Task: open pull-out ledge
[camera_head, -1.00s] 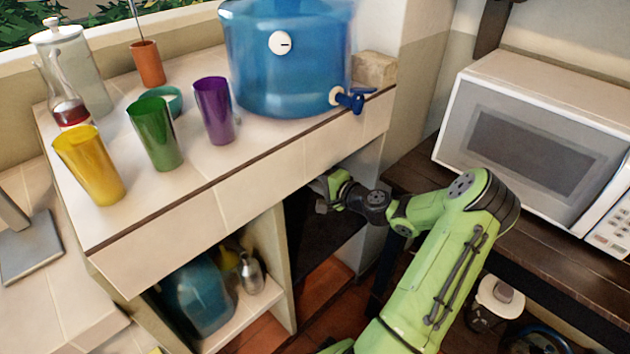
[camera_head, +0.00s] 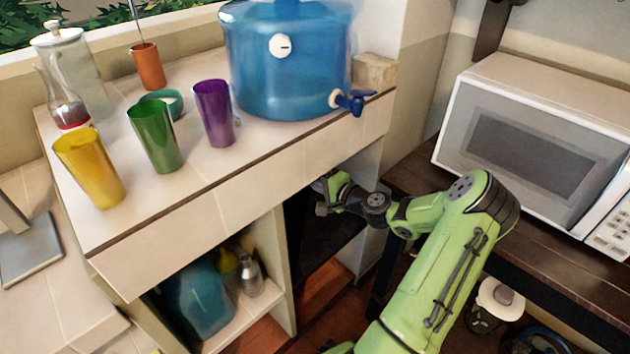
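A dark shelf or ledge (camera_head: 332,238) sits in the recess under the tiled counter, right of the open cubby. It may be the pull-out ledge, but I cannot tell how far out it stands. My gripper (camera_head: 322,196) is at the mouth of this recess, just below the counter's front edge and above the dark surface. My green arm reaches to it from the lower right. The fingers are small and partly merged with the dark background, so I cannot see whether they are open or touching anything.
The tiled counter (camera_head: 225,200) overhangs the recess. On it stand a blue water dispenser (camera_head: 285,75) and yellow (camera_head: 90,168), green (camera_head: 155,135) and purple (camera_head: 214,112) cups. A microwave (camera_head: 530,140) on a dark wooden table (camera_head: 545,270) stands close to my arm's right.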

